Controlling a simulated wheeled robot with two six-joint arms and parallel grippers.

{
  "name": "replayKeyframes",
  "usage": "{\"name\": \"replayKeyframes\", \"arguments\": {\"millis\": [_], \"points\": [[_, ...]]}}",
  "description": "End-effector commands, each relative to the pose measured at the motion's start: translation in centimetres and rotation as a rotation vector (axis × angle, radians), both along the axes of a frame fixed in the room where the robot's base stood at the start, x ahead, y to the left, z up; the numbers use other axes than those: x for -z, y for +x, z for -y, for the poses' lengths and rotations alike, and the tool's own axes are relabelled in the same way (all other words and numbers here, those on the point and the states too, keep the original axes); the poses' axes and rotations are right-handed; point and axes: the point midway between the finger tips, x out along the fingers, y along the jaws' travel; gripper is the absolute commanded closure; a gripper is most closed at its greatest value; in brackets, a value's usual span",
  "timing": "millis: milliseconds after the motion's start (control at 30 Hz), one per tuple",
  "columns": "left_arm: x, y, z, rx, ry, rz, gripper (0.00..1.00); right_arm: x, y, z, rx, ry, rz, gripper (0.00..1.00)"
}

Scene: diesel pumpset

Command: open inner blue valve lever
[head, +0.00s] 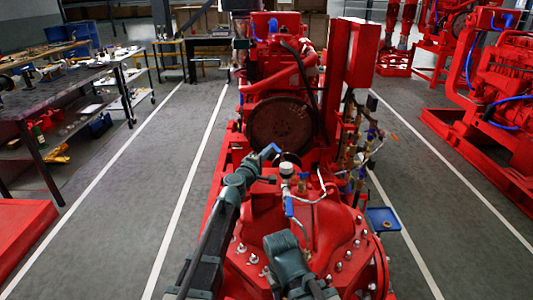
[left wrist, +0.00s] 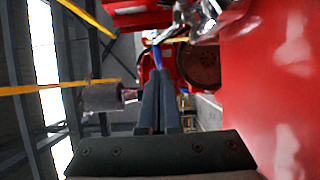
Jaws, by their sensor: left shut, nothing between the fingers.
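In the head view, one blue valve lever (head: 271,150) sits at the tip of my left gripper (head: 261,159), in front of the engine's round brown wheel. A second blue lever (head: 289,206) hangs below the gauge, nearer to me. My left gripper is shut and empty. In the left wrist view, its fingers (left wrist: 158,78) are together and a blue lever (left wrist: 157,56) shows just beyond the tips. I cannot tell whether they touch it. A teal joint of my right arm (head: 287,256) is at the bottom; I see no right fingers.
A white-topped gauge (head: 286,169) stands upright close to the levers. Thin pipes and brass fittings (head: 352,158) crowd the right side of the red pumpset (head: 333,225). A blue tray (head: 382,219) is at the right. Clear floor lies on the left, before a cluttered workbench (head: 60,95).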

Motion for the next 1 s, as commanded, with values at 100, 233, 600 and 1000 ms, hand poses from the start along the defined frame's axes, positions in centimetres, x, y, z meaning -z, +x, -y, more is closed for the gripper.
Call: {"name": "replayKeyframes", "arguments": {"millis": [100, 233, 600, 1000], "points": [[0.0, 0.7, 0.3, 0.071, 0.0, 0.0, 1.0, 0.0, 0.0, 0.0, 0.0, 0.0, 0.0, 0.5], [0.0, 0.9, 0.9, 0.09, 0.0, 0.0, 1.0, 0.0, 0.0, 0.0, 0.0, 0.0, 0.0, 0.5], [0.0, 1.6, 1.7, 0.088, 0.0, 0.0, 1.0, 0.0, 0.0, 0.0, 0.0, 0.0, 0.0, 0.5], [0.0, 1.7, 1.9, 0.086, 0.0, 0.0, 1.0, 0.0, 0.0, 0.0, 0.0, 0.0, 0.0, 0.5]]}}
